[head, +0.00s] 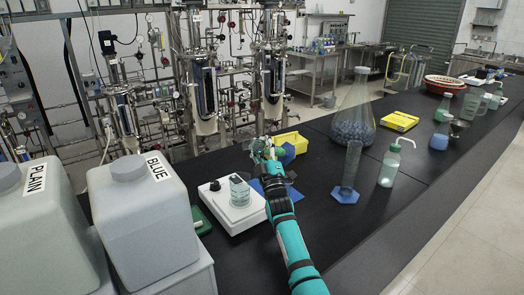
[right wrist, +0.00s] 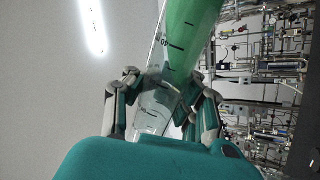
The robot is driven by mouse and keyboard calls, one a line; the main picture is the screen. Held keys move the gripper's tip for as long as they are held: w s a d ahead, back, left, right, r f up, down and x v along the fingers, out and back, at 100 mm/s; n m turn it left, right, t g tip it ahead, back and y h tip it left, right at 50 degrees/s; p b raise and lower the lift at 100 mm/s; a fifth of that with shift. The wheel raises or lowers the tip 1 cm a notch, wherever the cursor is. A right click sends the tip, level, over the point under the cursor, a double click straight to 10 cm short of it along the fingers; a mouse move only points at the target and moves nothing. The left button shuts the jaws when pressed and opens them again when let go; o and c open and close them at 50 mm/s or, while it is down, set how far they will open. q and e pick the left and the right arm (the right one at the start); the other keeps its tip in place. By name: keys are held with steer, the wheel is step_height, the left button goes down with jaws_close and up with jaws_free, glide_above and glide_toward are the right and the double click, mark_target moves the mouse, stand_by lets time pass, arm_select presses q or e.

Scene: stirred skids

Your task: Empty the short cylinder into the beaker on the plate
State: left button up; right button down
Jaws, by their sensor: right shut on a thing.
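My right gripper (head: 262,152) is shut on the short cylinder, above the bench and just behind and right of the white plate (head: 222,212). In the right wrist view the fingers (right wrist: 165,100) close on both sides of the clear graduated cylinder (right wrist: 152,118), which has dark marks and green content toward the top of the picture. In the head view the arm and fingers hide most of the cylinder. The beaker (head: 240,192) stands upright on the plate; it is clear with a pale teal tint. My left gripper is not in view.
A tall cylinder (head: 350,168) on a blue base stands right of my arm. A large flask (head: 355,118), a wash bottle (head: 389,168) and a yellow tray (head: 290,142) are nearby. Two jugs, PLAIN (head: 40,225) and BLUE (head: 140,215), stand at left. The front right bench is bare.

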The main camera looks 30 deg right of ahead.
steer(key=shift+f+n+t+y+b, duration=0.4)
steer(key=shift+n+y+b, duration=0.2)
steer(key=shift+n+b, duration=0.2)
steer(key=shift+f+n+y+b, duration=0.25)
steer(key=shift+n+y+b, duration=0.4)
steer(key=shift+b, duration=0.2)
steer(key=shift+r+n+t, duration=0.1)
steer(key=shift+n+t, duration=0.15)
steer(key=shift+t, duration=0.05)
steer(key=shift+n+y+b, duration=0.55)
steer(key=shift+n+b, duration=0.1)
steer(key=shift+n, duration=0.15)
steer(key=shift+a, duration=0.1)
